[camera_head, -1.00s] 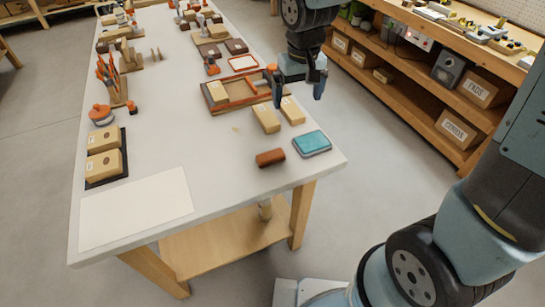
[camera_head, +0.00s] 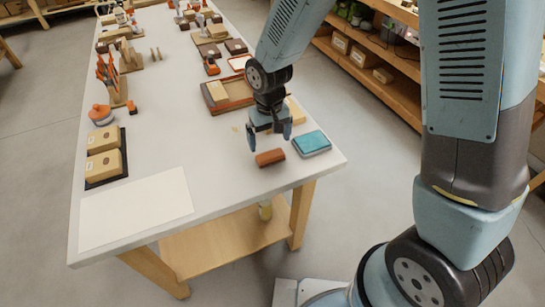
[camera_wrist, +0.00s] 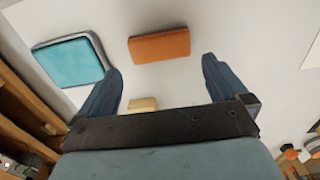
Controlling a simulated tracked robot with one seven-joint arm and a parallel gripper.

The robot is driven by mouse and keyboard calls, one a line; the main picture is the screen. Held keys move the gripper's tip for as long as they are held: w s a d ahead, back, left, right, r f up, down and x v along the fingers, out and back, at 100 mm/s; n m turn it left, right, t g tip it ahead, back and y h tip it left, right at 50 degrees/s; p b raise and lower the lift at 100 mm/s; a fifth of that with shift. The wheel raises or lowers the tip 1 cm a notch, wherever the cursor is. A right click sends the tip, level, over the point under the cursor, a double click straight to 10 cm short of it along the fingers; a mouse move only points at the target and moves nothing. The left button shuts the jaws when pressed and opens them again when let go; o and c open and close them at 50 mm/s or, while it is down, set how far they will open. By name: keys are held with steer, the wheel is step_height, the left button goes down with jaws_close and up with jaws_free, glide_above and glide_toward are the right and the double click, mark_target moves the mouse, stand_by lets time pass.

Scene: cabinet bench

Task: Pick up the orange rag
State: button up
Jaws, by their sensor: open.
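The orange rag (camera_head: 270,157) is a small, brownish-orange folded block lying flat on the white table near its front right corner. It also shows in the wrist view (camera_wrist: 159,46), ahead of and between my fingertips, with bare tabletop around it. My gripper (camera_head: 270,139) is open and empty, pointing down just behind the rag in the head view. In the wrist view my gripper's two dark fingers (camera_wrist: 161,66) are spread wider than the rag. I see no contact between the fingers and the rag.
A teal-topped pad (camera_head: 311,143) lies close to the right of the rag. A tan box (camera_head: 296,110) and a wooden tray (camera_head: 228,106) are behind my gripper. A white sheet (camera_head: 136,207) and tan boxes (camera_head: 104,167) are on the left. The table's middle is clear.

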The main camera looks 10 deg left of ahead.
mark_target(269, 151)
steer(key=shift+w+a+f, duration=0.1)
steer(key=shift+f, duration=1.4)
steer(key=shift+w+a+f, duration=0.1)
steer(key=shift+f, duration=1.4)
steer(key=shift+d, duration=0.1)
steer(key=shift+c, duration=0.2)
steer(key=c, duration=0.7)
steer(key=shift+c, duration=0.2)
steer(key=shift+r, duration=0.15)
